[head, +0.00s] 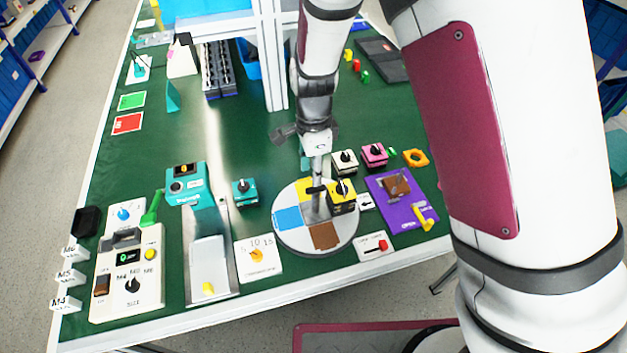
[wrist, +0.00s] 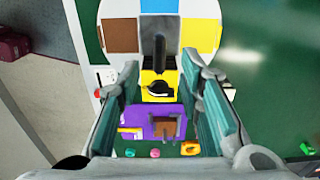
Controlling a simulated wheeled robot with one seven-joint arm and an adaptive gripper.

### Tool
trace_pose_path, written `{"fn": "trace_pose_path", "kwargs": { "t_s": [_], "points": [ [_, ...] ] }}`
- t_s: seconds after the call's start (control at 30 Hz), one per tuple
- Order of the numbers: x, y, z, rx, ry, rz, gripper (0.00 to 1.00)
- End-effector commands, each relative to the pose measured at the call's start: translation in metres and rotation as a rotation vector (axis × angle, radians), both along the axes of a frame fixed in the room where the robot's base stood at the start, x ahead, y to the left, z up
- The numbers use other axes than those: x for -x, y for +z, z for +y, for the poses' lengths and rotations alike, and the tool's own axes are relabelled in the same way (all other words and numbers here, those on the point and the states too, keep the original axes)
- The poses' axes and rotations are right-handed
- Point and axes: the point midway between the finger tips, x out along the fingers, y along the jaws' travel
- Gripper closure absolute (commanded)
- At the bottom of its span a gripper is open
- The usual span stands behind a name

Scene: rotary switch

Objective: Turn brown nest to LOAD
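The round turntable (head: 281,240) lies flat on the green table, with blue (head: 287,218), brown (head: 324,237) and yellow (head: 304,187) patches. The brown patch faces the table's front edge; in the wrist view it (wrist: 120,35) is left of the dark upright handle (wrist: 160,48). The handle stands at the disc's middle. My gripper (head: 316,165) is above the disc, pointing down. In the wrist view its two teal fingers (wrist: 160,68) are wide apart, with the handle in line with the gap; I cannot tell whether they touch it. No LOAD label is readable.
A yellow block with a black knob (head: 342,203) stands close at the disc's right. Beyond it is a purple board (head: 397,211). A dial card (head: 258,262) and a card with a red slider (head: 374,247) lie in front. A teal knob block (head: 244,193) stands left.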

Motion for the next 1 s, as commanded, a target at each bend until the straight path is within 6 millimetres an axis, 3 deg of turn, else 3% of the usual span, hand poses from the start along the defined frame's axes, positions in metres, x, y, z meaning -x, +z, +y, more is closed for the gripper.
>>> {"fn": "trace_pose_path", "kwargs": {
  "t_s": [0.1, 0.3, 0.73, 0.77, 0.9, 1.0],
  "points": [
    [0.001, -0.023, -0.001, 0.001, -0.001, 0.003, 0.67],
    [0.0, -0.048, 0.0, 0.0, 0.0, 0.001, 0.67],
    [0.0, -0.058, 0.0, 0.0, 0.001, -0.001, 0.67],
    [0.0, -0.058, 0.0, 0.0, 0.001, -0.001, 0.69],
    [0.0, -0.058, 0.0, 0.0, 0.001, -0.001, 1.0],
    [0.0, -0.058, 0.0, 0.0, 0.001, -0.001, 1.0]
  ]
}}
